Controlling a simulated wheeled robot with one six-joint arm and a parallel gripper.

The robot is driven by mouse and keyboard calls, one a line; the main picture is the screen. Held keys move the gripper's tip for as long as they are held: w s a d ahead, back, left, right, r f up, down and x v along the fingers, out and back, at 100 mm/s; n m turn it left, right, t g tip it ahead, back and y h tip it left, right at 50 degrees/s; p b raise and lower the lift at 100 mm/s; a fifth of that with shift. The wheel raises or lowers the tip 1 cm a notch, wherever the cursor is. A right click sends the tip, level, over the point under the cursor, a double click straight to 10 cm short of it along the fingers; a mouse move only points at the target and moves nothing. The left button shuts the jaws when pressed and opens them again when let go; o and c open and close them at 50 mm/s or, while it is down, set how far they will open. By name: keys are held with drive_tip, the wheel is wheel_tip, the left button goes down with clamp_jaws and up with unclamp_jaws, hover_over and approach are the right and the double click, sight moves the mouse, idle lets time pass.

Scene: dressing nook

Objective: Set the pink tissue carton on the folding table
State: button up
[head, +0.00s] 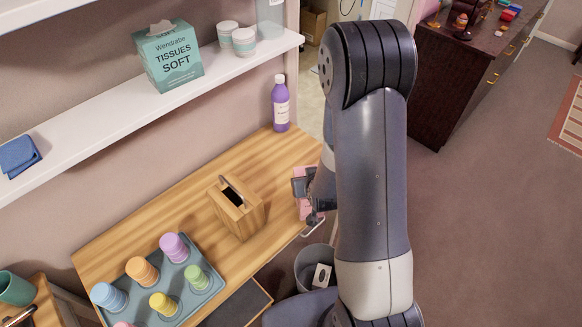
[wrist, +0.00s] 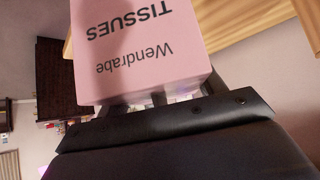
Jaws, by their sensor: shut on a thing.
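The pink tissue carton (wrist: 135,50) fills the upper middle of the wrist view, its lettering upside down. My gripper (wrist: 158,98) is shut on it. In the head view the carton (head: 304,207) shows as a small pink patch at the right end of a wooden tabletop (head: 150,225), mostly hidden by my gripper (head: 302,187) and arm. I cannot tell whether the carton touches the wood. No folding legs show, so I cannot tell if this top is the folding table.
On the tabletop are a wooden box (head: 238,210) with a handle, a tray (head: 208,293) of several coloured cups and a purple bottle (head: 281,103). A teal tissue carton (head: 168,58) stands on the white shelf (head: 110,112). A grey bin (head: 306,268) is below the right edge.

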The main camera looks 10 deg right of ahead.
drive_tip(key=shift+w+d+r, duration=0.1)
drive_tip(key=shift+w+r, duration=0.15)
drive_tip(key=shift+w, duration=0.6)
drive_tip(key=shift+w+d+r+m, duration=0.15)
drive_tip(key=shift+d+r+m, duration=0.05)
drive_tip(key=shift+r+m, duration=0.1)
drive_tip(key=shift+w+d+r+m+g+h, duration=1.2)
drive_tip(key=shift+w+d+r+m+h, duration=0.75)
drive_tip(key=shift+w+r+m+h, duration=2.4)
drive_tip(key=a+f+m, duration=0.1)
drive_tip(key=a+f, duration=0.1)
drive_tip(key=f, duration=0.4)
drive_tip(key=w+a+f+m+g+y, duration=0.1)
drive_tip(key=a+f, duration=0.1)
drive_tip(key=f, duration=0.4)
drive_tip(key=shift+w+a+g+p, duration=0.25)
drive_tip(key=shift+w+g+p, duration=0.05)
drive_tip(key=shift+p, duration=0.15)
